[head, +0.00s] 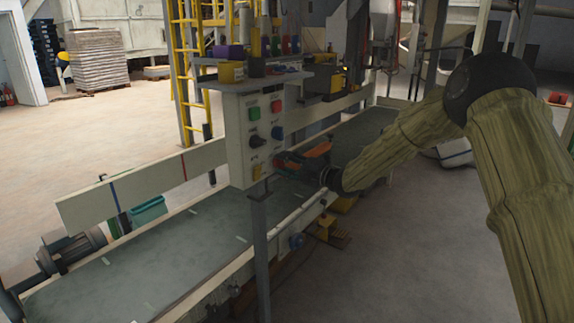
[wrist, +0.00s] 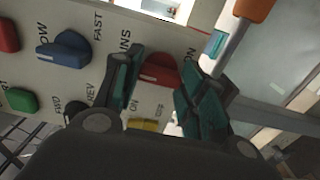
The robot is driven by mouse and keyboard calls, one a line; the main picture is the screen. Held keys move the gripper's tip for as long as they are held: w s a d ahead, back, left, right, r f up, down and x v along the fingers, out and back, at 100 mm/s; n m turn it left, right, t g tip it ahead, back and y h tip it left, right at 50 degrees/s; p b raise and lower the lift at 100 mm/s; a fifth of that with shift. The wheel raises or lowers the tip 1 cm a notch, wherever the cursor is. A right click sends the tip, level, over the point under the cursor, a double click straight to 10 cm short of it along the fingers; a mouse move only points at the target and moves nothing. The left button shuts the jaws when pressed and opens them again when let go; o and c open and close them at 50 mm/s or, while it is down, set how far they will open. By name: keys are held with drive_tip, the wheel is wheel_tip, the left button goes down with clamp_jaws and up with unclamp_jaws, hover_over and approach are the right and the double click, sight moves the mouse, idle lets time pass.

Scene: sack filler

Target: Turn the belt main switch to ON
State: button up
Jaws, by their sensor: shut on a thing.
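The control panel (head: 235,140) stands on a post beside the conveyor belt. In the wrist view, the panel (wrist: 100,15) carries a red knob (wrist: 160,70) under lettering that ends in "INS", with "ON" printed to its right. My gripper (wrist: 160,78) has its teal-padded fingers on either side of this red knob and is shut on it. The exact angle of the knob is hard to tell. In the head view, my gripper (head: 284,159) is at the panel's lower right, and it hides the knob there.
Close by are a blue knob (wrist: 64,50), a green button (wrist: 22,100) and a yellow part (wrist: 144,125). An orange-topped rod (wrist: 255,8) stands right of the fingers. The conveyor belt (head: 150,255) runs below the panel. Open floor (head: 400,270) lies at the right.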

drive_tip(key=shift+m, duration=0.3)
drive_tip(key=m+p, duration=0.1)
drive_tip(key=m, duration=0.1)
drive_tip(key=m+p, duration=0.1)
drive_tip(key=m, duration=0.1)
drive_tip(key=shift+a+r, duration=0.15)
drive_tip(key=shift+r, duration=0.05)
drive_tip(key=m+p, duration=0.3)
drive_tip(key=m, duration=0.2)
drive_tip(key=m+p, duration=0.2)
drive_tip(key=m, duration=0.2)
drive_tip(key=shift+m+p, duration=0.95)
drive_tip(key=shift+m, duration=1.15)
drive_tip(key=shift+a+f, duration=0.1)
drive_tip(key=shift+f, duration=0.05)
